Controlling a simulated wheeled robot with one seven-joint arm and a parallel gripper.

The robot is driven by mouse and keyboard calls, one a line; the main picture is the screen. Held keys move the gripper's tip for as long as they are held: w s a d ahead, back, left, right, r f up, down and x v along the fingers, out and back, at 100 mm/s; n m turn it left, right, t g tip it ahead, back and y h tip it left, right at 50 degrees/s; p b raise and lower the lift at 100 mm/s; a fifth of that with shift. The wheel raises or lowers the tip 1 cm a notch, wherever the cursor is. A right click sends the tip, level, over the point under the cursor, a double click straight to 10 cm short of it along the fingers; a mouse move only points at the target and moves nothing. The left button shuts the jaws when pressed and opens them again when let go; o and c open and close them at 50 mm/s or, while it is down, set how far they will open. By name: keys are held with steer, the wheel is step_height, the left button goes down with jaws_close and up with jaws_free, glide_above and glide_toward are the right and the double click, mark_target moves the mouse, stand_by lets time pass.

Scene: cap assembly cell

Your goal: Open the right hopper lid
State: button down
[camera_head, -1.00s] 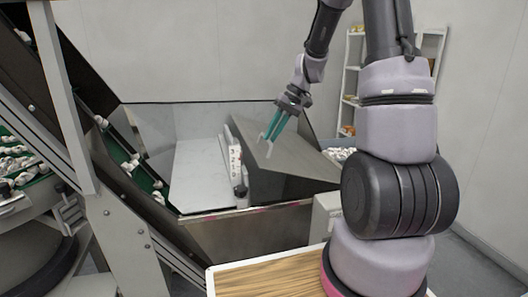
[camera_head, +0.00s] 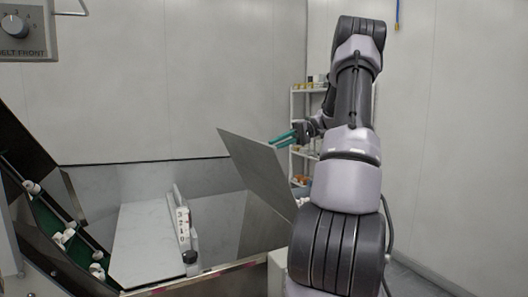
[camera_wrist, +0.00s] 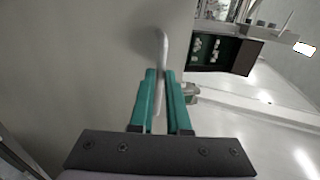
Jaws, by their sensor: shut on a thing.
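The right hopper lid (camera_head: 258,170) is a grey metal panel, raised and tilted up at the right side of the hopper (camera_head: 222,271) in the head view. In the wrist view the lid's flat face (camera_wrist: 80,60) fills the left side. A pale bar handle (camera_wrist: 162,48) stands on it, between the teal fingers. My gripper (camera_head: 272,143) is at the lid's upper part and is shut on the handle, as the wrist view also shows (camera_wrist: 160,90). The handle is too small to make out in the head view.
A numbered white scale (camera_head: 183,228) with a dark knob stands in the open hopper beside a pale plate (camera_head: 143,243). A green conveyor with white caps (camera_head: 62,237) runs at the left. Shelves (camera_head: 301,105) stand behind my arm. A control box (camera_head: 27,30) hangs upper left.

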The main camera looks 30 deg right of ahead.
steer(key=shift+s+d, duration=0.1)
steer(key=shift+d, duration=1)
steer(key=shift+f, duration=0.1)
steer(key=c, duration=0.9)
jaws_free()
steer(key=shift+d, duration=0.1)
steer(key=v, duration=1)
steer(key=shift+d+r, duration=0.3)
steer(key=shift+d, duration=0.1)
